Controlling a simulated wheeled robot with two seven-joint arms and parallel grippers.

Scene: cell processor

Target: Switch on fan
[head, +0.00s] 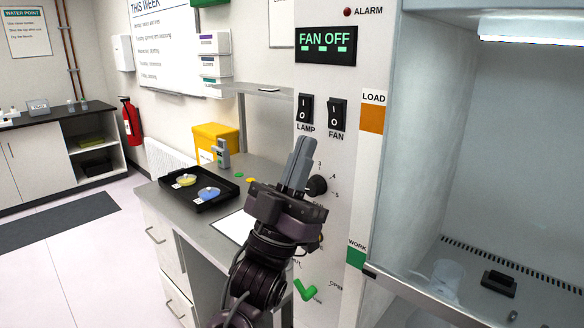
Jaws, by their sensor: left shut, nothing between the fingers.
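The fan switch (337,115) is a black rocker on the white control panel, labelled FAN. The lamp switch (305,109), a similar black rocker labelled LAMP, sits just left of it. The display (325,46) above them reads FAN OFF in green. My left gripper (302,146) is shut and empty, its grey fingers pointing up. In the picture its tips are a little below the two switches and left of the fan switch. I see a gap between the tips and the fan switch; the depth is hard to judge. My right gripper is not in view.
A black dial (316,185) sits right beside my left fingers. The open cabinet (480,160) is at right. A black tray (200,190) with dishes lies on the grey bench at left.

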